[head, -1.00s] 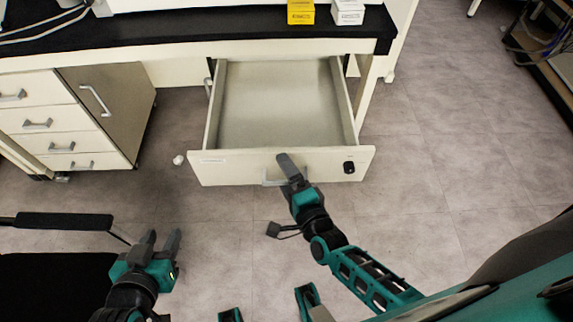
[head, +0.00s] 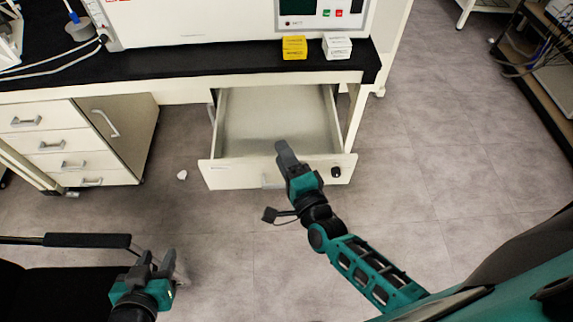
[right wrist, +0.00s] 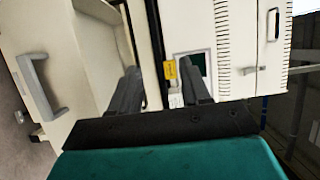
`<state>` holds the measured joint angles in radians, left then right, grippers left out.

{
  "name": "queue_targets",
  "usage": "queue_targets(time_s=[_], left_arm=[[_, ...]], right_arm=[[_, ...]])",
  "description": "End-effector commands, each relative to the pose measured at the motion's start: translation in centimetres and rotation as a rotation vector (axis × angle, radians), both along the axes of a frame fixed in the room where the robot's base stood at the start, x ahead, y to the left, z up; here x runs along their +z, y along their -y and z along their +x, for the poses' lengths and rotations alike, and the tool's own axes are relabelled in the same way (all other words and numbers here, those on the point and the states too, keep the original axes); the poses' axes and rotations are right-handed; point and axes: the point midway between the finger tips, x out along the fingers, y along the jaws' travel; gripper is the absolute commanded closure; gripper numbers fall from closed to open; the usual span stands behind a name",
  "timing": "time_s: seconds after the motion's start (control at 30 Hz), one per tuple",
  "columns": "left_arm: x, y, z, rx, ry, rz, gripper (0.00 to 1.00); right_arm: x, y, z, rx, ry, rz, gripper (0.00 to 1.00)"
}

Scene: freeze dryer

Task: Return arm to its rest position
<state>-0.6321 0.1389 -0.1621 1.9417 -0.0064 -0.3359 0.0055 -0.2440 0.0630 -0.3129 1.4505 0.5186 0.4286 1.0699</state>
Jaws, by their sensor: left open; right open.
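My right gripper (head: 287,160) is open and empty in the head view. It is in front of the open drawer (head: 226,177) and covers part of its front panel. The drawer's handle (head: 270,181) is partly hidden behind my right arm. In the right wrist view, the handle (right wrist: 40,88) is to the left of the right gripper's fingers (right wrist: 160,90), apart from them, with nothing between the fingers. My left gripper (head: 152,266) is open and empty at the lower left, beside the black chair.
The black bench top (head: 200,67) holds a yellow box stack (head: 294,48), a white box stack (head: 337,48) and a large white machine (head: 200,25). A drawer cabinet (head: 60,150) stands at left. A black chair (head: 60,290) is at lower left.

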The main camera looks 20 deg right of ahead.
Motion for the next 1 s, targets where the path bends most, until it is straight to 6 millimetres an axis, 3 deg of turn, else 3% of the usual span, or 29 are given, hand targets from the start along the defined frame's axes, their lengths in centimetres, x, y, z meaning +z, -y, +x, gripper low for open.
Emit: queue_targets(time_s=[0.47, 0.57, 0.67, 0.77, 1.0], left_arm=[[0.2, 0.0, 0.6, -0.004, 0.013, 0.003, 0.57], [0.2, 0.0, 0.6, -0.004, 0.013, 0.003, 0.57], [0.2, 0.0, 0.6, -0.004, 0.013, 0.003, 0.57], [0.1, 0.0, 0.5, -0.004, 0.011, 0.002, 0.57], [-0.1, 0.0, 0.2, -0.004, 0.004, 0.003, 0.57]], right_arm=[[-0.2, -0.1, -0.1, 0.002, -0.004, 0.002, 0.53], [-0.4, -0.2, -0.6, 0.021, -0.017, -0.064, 0.53], [-1.0, -0.3, -2.0, 0.073, -0.052, -0.258, 0.53], [-1.8, 0.0, -4.2, 0.165, -0.1, -0.564, 0.53], [-3.4, 2.6, -9.8, 0.414, -0.192, -1.291, 0.53]])
